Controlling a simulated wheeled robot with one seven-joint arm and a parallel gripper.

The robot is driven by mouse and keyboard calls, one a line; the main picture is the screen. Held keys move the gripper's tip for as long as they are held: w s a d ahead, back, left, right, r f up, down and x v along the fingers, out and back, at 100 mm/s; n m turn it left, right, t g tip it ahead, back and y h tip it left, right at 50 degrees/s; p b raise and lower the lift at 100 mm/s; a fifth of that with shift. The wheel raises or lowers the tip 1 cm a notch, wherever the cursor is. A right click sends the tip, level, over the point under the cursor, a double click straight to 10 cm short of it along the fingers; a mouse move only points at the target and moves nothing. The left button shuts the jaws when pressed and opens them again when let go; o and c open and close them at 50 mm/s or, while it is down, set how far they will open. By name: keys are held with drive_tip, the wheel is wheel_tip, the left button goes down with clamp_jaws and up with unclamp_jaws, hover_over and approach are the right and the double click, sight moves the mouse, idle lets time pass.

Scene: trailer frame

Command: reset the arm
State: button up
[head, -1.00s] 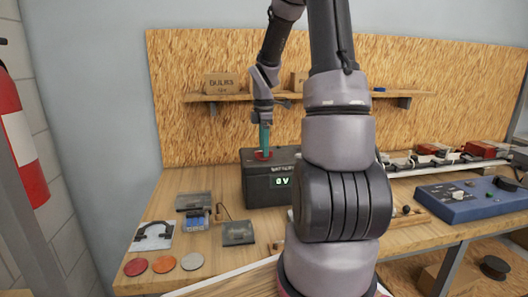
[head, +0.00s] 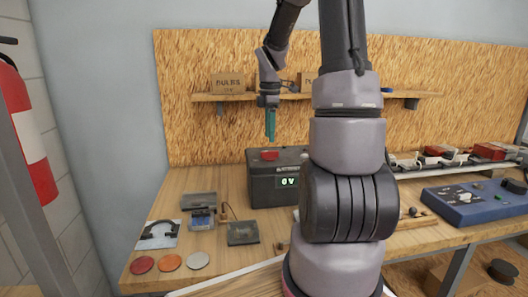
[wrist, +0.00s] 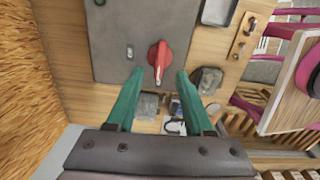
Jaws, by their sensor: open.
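My gripper (head: 270,125) hangs in the air above the dark battery box (head: 262,184), its teal fingers pointing down. In the wrist view the two teal fingers (wrist: 157,100) are apart, with nothing between them. The box's top (wrist: 117,45) shows there with a red knob (wrist: 158,58) on it, beyond the fingertips and clear of them. The red knob also shows in the head view (head: 269,155). The box's display reads 0V. My arm hides part of the box's right side.
A shelf (head: 225,97) with cardboard boxes is on the chipboard wall behind my gripper. Small trays and several coloured discs (head: 170,263) lie at the bench's front left. A blue control panel (head: 476,200) stands at right. A fire extinguisher (head: 25,130) is at far left.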

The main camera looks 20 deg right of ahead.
drive_tip(key=shift+s+a+r, duration=0.1)
drive_tip(key=shift+a+r, duration=0.05)
drive_tip(key=shift+r, duration=0.1)
drive_tip(key=s+a+r+m+t+y, duration=0.1)
drive_tip(key=s+a+r+m+t, duration=0.2)
drive_tip(key=s+a+r+m, duration=0.3)
drive_tip(key=s+a+r+m+t+y, duration=0.1)
drive_tip(key=s+a+r+m+t, duration=0.3)
drive_tip(key=s+m, duration=0.9)
drive_tip(key=a+r, duration=0.3)
drive_tip(key=r, duration=0.2)
drive_tip(key=shift+s+m, duration=0.25)
drive_tip(key=shift+m, duration=0.05)
drive_tip(key=shift+r, duration=0.1)
